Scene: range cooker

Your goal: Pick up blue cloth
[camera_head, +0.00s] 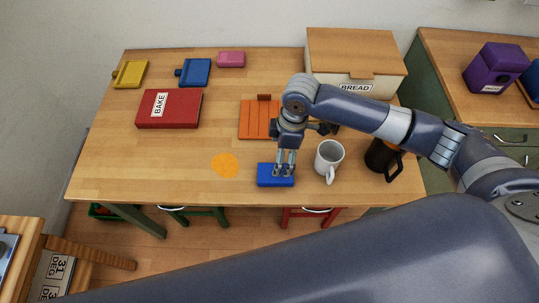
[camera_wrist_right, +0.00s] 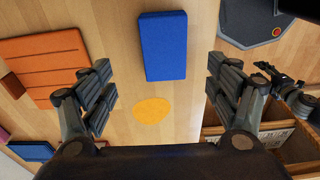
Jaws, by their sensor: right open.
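The blue cloth (camera_head: 268,182) is a flat, thick-looking rectangle near the table's front edge, left of the white mug. It also shows at the top middle of the right wrist view (camera_wrist_right: 163,46). My right gripper (camera_head: 284,173) points down over the cloth, and its fingers hide part of the cloth's top. In the wrist view the right gripper (camera_wrist_right: 160,70) is open and empty, with its fingers spread wider than the cloth. Whether the fingertips touch the cloth cannot be told. My left gripper is not in view.
The white mug (camera_head: 329,160) and a dark mug (camera_head: 380,157) stand right of the cloth. An orange round mat (camera_head: 225,165) lies to the left. An orange board (camera_head: 258,119), red BAKE book (camera_head: 169,108) and bread box (camera_head: 356,84) are behind. The table's front left is clear.

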